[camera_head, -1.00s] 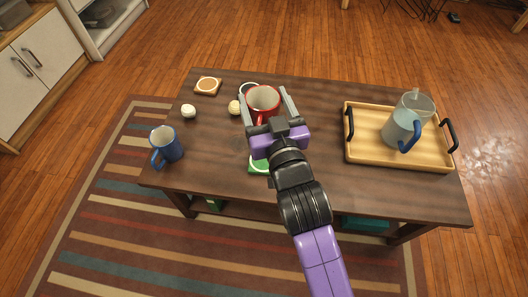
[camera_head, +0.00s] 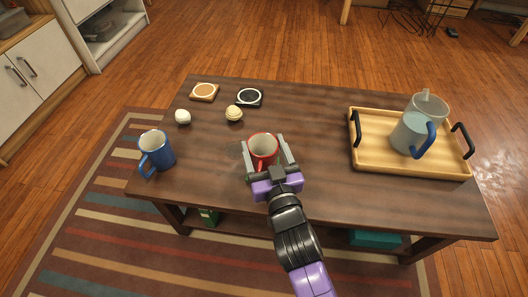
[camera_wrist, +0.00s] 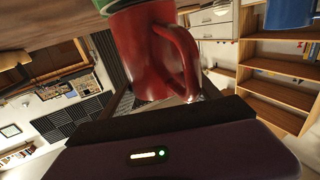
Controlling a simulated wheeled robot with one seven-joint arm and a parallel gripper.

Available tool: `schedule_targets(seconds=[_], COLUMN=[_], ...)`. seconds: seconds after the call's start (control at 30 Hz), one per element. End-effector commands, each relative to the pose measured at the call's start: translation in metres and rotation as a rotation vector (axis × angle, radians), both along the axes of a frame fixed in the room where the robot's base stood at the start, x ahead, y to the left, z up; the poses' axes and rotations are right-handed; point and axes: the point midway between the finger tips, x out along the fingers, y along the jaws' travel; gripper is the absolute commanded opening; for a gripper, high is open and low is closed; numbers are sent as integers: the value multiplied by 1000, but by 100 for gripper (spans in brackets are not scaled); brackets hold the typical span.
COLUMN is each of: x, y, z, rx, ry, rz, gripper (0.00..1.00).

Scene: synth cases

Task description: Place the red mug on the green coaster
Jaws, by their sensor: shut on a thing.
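The red mug (camera_head: 263,149) is held between the two fingers of my gripper (camera_head: 266,152), over the front middle of the table. It is upright, with its handle toward my wrist. The wrist view, seen upside down, shows the mug (camera_wrist: 143,60) large, with its handle on the right. A strip of the green coaster (camera_wrist: 114,4) shows at the top edge of the wrist view, at the mug's base. I cannot tell whether they touch. In the head view the coaster is hidden by the mug and gripper.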

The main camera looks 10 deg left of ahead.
Motion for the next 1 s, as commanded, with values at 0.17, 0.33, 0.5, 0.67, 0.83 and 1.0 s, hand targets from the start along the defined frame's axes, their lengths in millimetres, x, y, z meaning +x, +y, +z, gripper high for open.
schedule_targets(seconds=[0.17,0.33,0.5,0.67,0.83,1.0], x=[0,0,0,0,0,-9], y=[0,0,0,0,0,-4], z=[-1,-3,-4,-5,-4,-3], rx=[1,1,0,0,0,-3], ry=[-4,-4,-1,-1,-1,0], rz=[1,0,0,0,0,0], gripper=[0,0,92,93,93,93])
